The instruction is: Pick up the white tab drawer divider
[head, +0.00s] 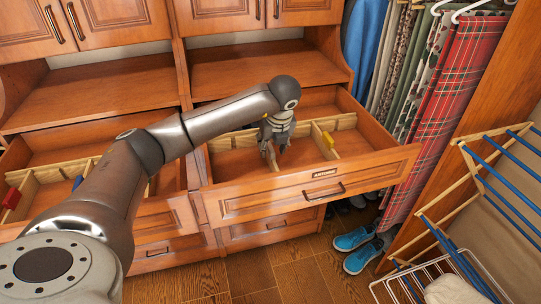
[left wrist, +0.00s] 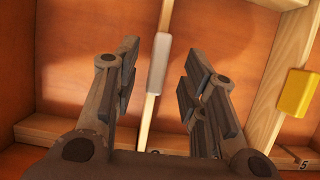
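The white tab drawer divider (left wrist: 153,105) is a thin, light wooden strip with a white tab (left wrist: 159,62) near its middle. It stands in the open right-hand drawer (head: 335,187). My left gripper (head: 272,155) is down in this drawer and mostly hides the divider in the head view. In the left wrist view my left gripper (left wrist: 160,70) is open, with one finger on each side of the divider and visible gaps to both. My right gripper is in neither view.
A divider with a yellow tab (left wrist: 298,93) stands to the right in the same drawer. The left drawer (head: 160,215) is also open, with red (head: 11,198) and blue (head: 77,183) tabs. A drying rack (head: 490,170) and blue shoes (head: 357,248) are at the right.

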